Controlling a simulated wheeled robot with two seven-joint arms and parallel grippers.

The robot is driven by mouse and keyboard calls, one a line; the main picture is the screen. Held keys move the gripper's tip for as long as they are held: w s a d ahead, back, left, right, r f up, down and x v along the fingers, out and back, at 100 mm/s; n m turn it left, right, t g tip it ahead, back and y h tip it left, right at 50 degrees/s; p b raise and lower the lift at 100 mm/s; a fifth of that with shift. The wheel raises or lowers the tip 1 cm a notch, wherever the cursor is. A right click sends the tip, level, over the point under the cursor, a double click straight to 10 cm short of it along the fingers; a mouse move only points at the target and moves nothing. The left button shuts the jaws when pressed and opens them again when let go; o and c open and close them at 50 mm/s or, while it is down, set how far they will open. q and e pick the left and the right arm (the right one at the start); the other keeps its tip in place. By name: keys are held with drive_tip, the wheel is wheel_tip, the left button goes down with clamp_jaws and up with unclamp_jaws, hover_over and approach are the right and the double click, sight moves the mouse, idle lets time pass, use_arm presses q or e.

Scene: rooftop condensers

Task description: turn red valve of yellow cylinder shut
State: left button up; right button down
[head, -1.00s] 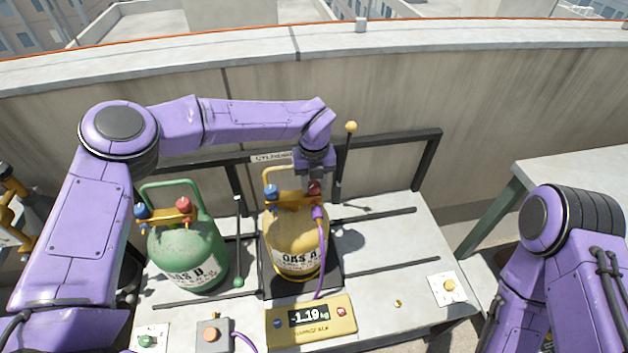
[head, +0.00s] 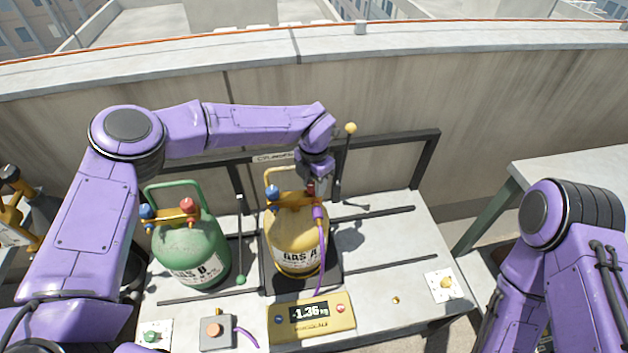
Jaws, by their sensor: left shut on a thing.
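The yellow cylinder (head: 297,240), labelled GAS A, stands upright on a dark scale platform. It has a blue valve (head: 273,192) on its left and a red valve (head: 311,191) on its right, mostly covered by my gripper. A purple hose (head: 321,245) runs down from the right side of its top. My left gripper (head: 313,184) points down from above and is shut on the red valve. My right arm is at the right edge; its gripper is out of view.
A green cylinder (head: 190,250), labelled GAS B, stands to the left. The scale display (head: 310,313) reads about -1.36 kg. The bench's right part (head: 390,235) is mostly clear.

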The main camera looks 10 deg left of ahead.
use_arm(q)
drive_tip(key=m, duration=0.3)
drive_tip(key=m+p, duration=0.1)
drive_tip(key=shift+w+r+m, duration=0.15)
drive_tip(key=shift+r+m, duration=0.1)
drive_tip(key=shift+m, duration=0.05)
drive_tip(key=m, duration=0.3)
drive_tip(key=shift+m+p, duration=0.4)
drive_tip(key=m, duration=0.4)
drive_tip(key=shift+p, duration=0.4)
drive_tip(key=shift+m, duration=1.7)
drive_tip(key=shift+f, duration=0.1)
drive_tip(key=o, duration=1.1)
drive_tip(key=shift+d, duration=0.1)
drive_tip(key=shift+c, duration=0.2)
wheel_tip(320, 180, up, 10)
drive_tip(key=b, duration=0.2)
drive_tip(key=shift+r, duration=0.25)
